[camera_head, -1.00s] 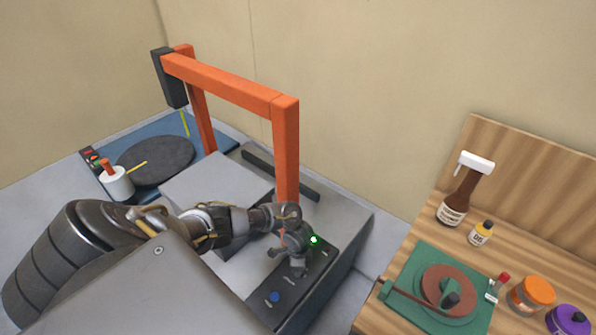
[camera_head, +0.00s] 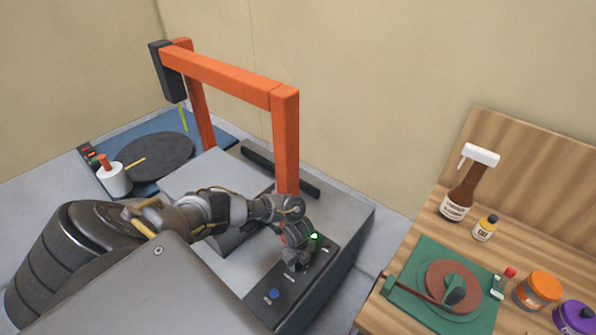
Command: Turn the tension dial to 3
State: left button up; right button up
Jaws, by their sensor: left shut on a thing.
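A dark control panel (camera_head: 283,308) runs along the front edge of a grey machine, with a blue button (camera_head: 274,294) at its near end and a lit green light (camera_head: 314,237) farther up. My left gripper (camera_head: 294,264) reaches down to the panel between the button and the light. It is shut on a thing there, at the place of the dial. The dial itself and its markings are hidden by the gripper, so its setting cannot be read. My right gripper is not in view.
An orange frame (camera_head: 286,140) stands over the machine, close behind my left wrist. A round dark plate (camera_head: 154,157) and white spool (camera_head: 114,180) are at the left. A wooden bench (camera_head: 411,236) at the right holds bottles, jars and a green fixture (camera_head: 410,314).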

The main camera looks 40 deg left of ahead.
aim_at(298, 264)
pick_arm(q)
jog(key=shift+m, duration=0.7)
jog(key=o, duration=1)
notch_tip(298, 264, up, 11)
jog(key=shift+f, duration=0.15)
dwell(0.4)
